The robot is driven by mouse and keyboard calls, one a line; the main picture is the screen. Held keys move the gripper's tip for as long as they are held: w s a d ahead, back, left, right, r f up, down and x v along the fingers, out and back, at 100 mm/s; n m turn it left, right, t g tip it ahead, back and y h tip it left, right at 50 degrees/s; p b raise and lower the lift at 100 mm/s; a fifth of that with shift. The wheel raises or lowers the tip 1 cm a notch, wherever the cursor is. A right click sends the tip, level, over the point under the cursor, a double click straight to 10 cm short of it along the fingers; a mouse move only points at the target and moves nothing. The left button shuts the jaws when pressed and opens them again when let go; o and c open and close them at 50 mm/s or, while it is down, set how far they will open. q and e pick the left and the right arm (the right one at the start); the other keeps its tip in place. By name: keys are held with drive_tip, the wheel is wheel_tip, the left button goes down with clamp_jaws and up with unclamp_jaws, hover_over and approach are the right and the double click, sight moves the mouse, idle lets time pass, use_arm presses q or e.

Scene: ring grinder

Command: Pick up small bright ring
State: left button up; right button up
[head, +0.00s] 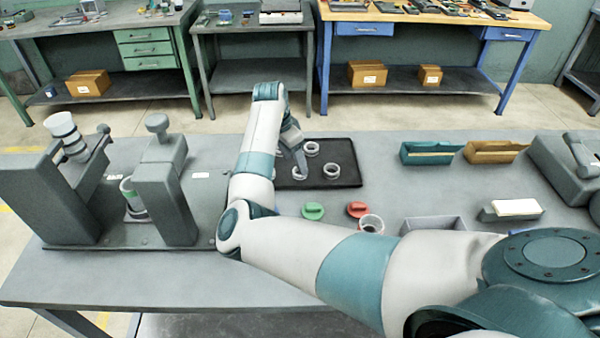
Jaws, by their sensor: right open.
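Several light grey rings lie on a black mat (345,153) in the middle of the table. One ring (311,147) is toward the back, one ring (332,171) is toward the right, and one ring (299,174) is near the front left. My right gripper (300,167) points down at the front-left ring, its fingertips at or just above it. The gripper is open; whether its fingers straddle the ring is too small to tell. Part of the mat's left side is hidden behind my right arm. My left gripper is not in view.
A grey grinder fixture (165,180) stands at the left. A green knob (313,211), a red knob (357,209) and a white cup (371,223) sit in front of the mat. Teal (430,153) and brown (492,151) bins stand at the right.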

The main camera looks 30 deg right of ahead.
drive_tip(key=shift+d+f, duration=0.15)
drive_tip(key=shift+f, duration=0.05)
drive_tip(key=p+x, duration=0.2)
drive_tip(key=x, duration=0.1)
drive_tip(key=shift+w+d, duration=0.1)
drive_tip(key=shift+d, duration=0.15)
drive_tip(key=shift+d+f, duration=0.15)
drive_tip(key=shift+f, duration=0.5)
drive_tip(key=c, duration=1.1)
